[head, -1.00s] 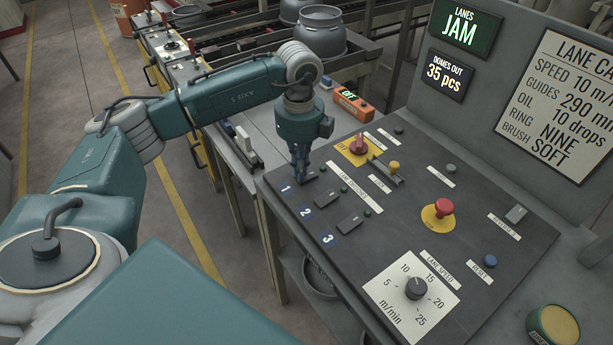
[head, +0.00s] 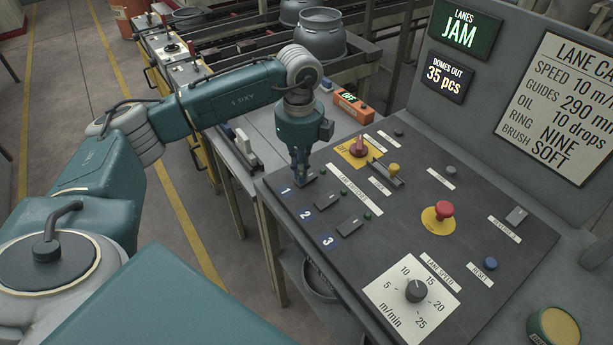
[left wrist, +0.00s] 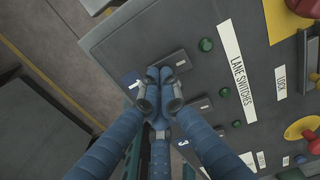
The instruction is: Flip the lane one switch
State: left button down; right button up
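The dark lane one switch (left wrist: 174,59) sits beside the blue label 1 (left wrist: 131,82) on the grey panel. My left gripper (head: 301,180) points down at this switch in the head view and partly hides it. In the left wrist view the fingertips (left wrist: 159,75) are together, with nothing seen between them, at the switch's near edge. I cannot tell whether they touch it. The lane two switch (head: 325,200) and lane three switch (head: 350,225) lie in a row nearer the panel's front. My right gripper is not in view.
Green lamps (left wrist: 205,45) stand beside the lane switches. The panel also carries a red emergency button (head: 444,209), a yellow-handled lock (head: 393,167), a red knob (head: 358,147) and a speed dial (head: 416,288). The lanes display (head: 462,28) reads JAM.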

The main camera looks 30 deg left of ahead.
pick_arm(q)
jog(key=shift+r+p, duration=1.85)
jog(key=shift+r, duration=1.35)
jog(key=shift+f, duration=0.1)
